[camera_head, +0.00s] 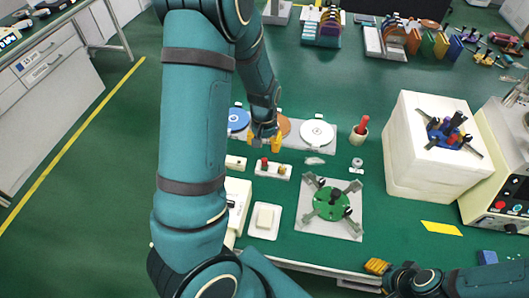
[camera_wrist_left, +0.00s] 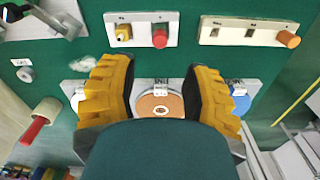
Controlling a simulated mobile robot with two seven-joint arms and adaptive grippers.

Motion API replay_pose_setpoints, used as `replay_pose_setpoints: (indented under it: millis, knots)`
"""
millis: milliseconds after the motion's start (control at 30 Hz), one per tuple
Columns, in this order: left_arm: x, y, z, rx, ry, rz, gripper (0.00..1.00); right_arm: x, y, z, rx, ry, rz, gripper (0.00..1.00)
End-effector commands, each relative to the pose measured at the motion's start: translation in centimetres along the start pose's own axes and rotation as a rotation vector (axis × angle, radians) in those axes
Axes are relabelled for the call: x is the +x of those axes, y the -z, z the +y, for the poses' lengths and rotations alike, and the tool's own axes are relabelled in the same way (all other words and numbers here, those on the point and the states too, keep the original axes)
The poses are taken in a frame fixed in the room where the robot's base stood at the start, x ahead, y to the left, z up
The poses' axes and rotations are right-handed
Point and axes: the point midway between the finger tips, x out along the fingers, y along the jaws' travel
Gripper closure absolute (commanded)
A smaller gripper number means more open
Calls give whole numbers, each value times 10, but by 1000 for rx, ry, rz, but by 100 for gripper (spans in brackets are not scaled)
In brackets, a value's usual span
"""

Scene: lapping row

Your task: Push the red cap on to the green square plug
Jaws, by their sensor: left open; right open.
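A small white block (camera_head: 272,169) holds a red knob-like piece (camera_head: 264,163), which looks like the red cap, and a yellow and black piece. In the left wrist view the red piece (camera_wrist_left: 160,37) sits on the block beside the yellow one (camera_wrist_left: 123,34). My left gripper (camera_head: 264,142) is open and empty, behind the block and over the row of discs. In the left wrist view its yellow fingers (camera_wrist_left: 158,95) are wide apart. My right gripper (camera_head: 377,267) is at the front edge, partly in view.
A second white block with an orange cylinder (camera_wrist_left: 288,39) stands beside the first. An orange-brown disc (camera_wrist_left: 160,104) lies beneath my left gripper. A cup with a red rod (camera_head: 361,129), a green disc fixture (camera_head: 331,205) and a large white box (camera_head: 420,160) stand to the right.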

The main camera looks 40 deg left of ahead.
Motion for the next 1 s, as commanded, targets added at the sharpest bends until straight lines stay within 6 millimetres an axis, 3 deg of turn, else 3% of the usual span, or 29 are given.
replay_pose_setpoints:
  millis: [233,867,1000]
  knots:
    - [-26,0,0,0,0,1,52,0,0,0,0,0,0,53]
    - [-28,0,0,0,0,0,52,0,0,0,0,0,0,53]
    - [-36,0,0,0,0,0,52,-8,1,-3,1,0,1,53]
